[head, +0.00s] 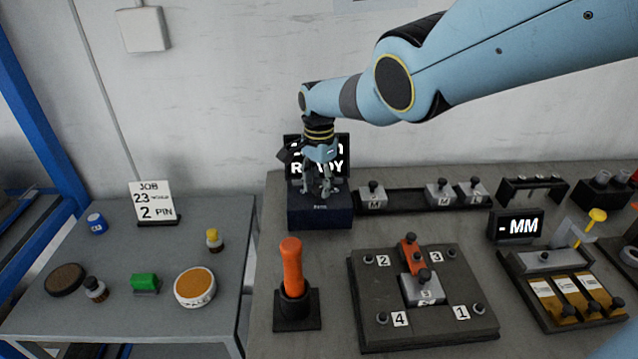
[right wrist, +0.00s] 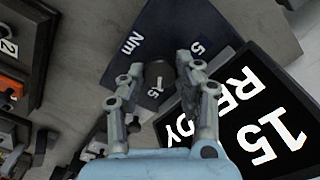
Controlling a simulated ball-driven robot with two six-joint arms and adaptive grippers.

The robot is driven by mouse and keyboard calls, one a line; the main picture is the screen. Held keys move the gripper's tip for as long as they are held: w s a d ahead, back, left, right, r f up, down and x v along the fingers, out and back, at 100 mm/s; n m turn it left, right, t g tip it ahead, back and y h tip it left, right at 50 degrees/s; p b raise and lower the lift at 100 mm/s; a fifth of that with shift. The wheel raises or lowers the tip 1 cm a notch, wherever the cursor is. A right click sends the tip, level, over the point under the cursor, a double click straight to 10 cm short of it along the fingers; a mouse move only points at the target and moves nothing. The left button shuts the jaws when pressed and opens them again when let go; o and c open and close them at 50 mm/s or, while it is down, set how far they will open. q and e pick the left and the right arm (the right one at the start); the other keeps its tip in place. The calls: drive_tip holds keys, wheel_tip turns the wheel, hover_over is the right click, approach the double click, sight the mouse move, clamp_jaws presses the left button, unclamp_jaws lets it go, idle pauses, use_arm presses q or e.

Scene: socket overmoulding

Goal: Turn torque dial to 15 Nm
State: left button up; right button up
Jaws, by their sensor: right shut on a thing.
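The torque dial (right wrist: 158,72) is a small grey knob on a dark blue box (head: 318,215), with 15, 5 and Nm printed on the box. My right gripper (head: 325,186) points down at the box from above. In the right wrist view its fingers (right wrist: 158,80) are on either side of the dial and shut on it. The black display (right wrist: 265,125) beside the box reads 15 and READY. In the head view the display (head: 299,167) is partly hidden by my gripper. My left gripper is not in view.
An orange-handled tool (head: 291,268) stands in a holder in front of the box. A numbered plate (head: 372,315) with clamps lies to its right. A rack of grey blocks (head: 405,200) and a display reading -MM (head: 516,227) are further right. A side table (head: 140,250) stands left.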

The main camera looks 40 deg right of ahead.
sight(319, 187)
drive_tip(key=shift+w+m, duration=0.1)
drive_tip(key=shift+m, duration=0.2)
drive_tip(key=o, duration=0.9)
drive_tip(key=shift+r, duration=0.1)
wheel_tip(319, 187, up, 12)
idle(0.3)
idle(0.5)
